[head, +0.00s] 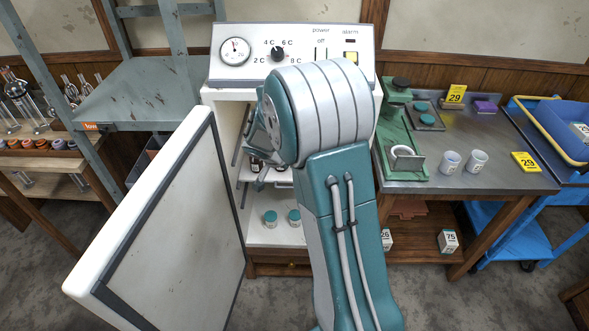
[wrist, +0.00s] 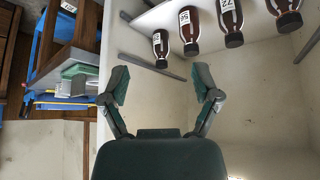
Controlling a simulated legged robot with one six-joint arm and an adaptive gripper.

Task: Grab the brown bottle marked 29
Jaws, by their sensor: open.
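Brown bottles with dark caps and white number labels stand in a row on a fridge shelf, upside down in the wrist view. The smallest-looking bottle (wrist: 161,46) is at the left end. Its label is too small to read surely, so I cannot tell whether it says 29. To its right are a second bottle (wrist: 188,32), a third (wrist: 229,22) and a fourth (wrist: 287,14), also labelled. My gripper (wrist: 162,82) is open and empty, its fingers apart below the left-end bottle in the picture, not touching it.
The fridge door (head: 165,225) stands open at the left. White jars with teal lids (head: 270,218) stand on a lower fridge level. A grey shelf rail (wrist: 150,66) runs near the bottles.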

